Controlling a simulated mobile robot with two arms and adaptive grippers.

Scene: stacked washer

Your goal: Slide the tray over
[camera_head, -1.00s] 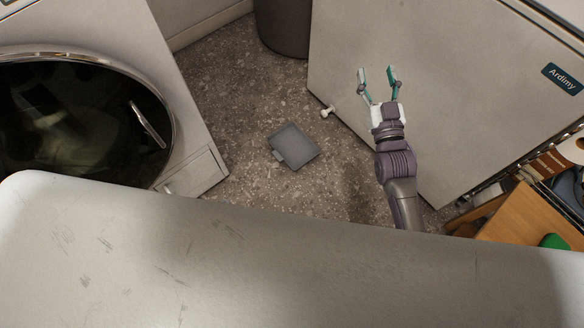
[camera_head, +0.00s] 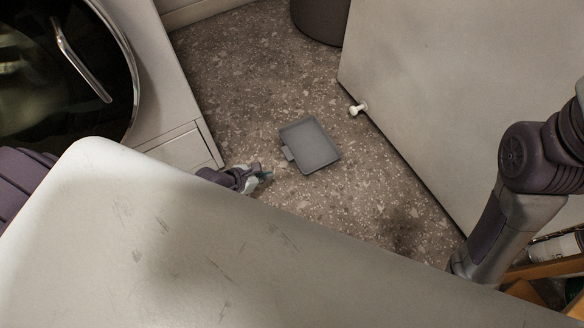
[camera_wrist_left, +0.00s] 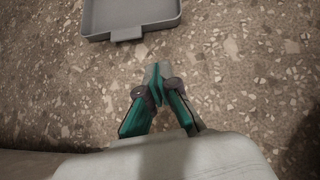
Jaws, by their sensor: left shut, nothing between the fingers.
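The grey tray (camera_head: 311,146) lies flat on the speckled floor, with a small tab on its left side. My left gripper (camera_head: 266,175) is shut and empty, low near the floor. It is to the lower left of the tray and apart from it. In the left wrist view the tray (camera_wrist_left: 128,14) is at the top, cut by the frame, its tab toward me. The shut left fingertips (camera_wrist_left: 157,72) are below the tab with bare floor between. My right arm shows at the right edge of the head view, but its gripper is out of view.
A washer (camera_head: 165,90) with a round door stands at the left. A dark bin (camera_head: 320,18) is at the back. Floor around the tray is clear.

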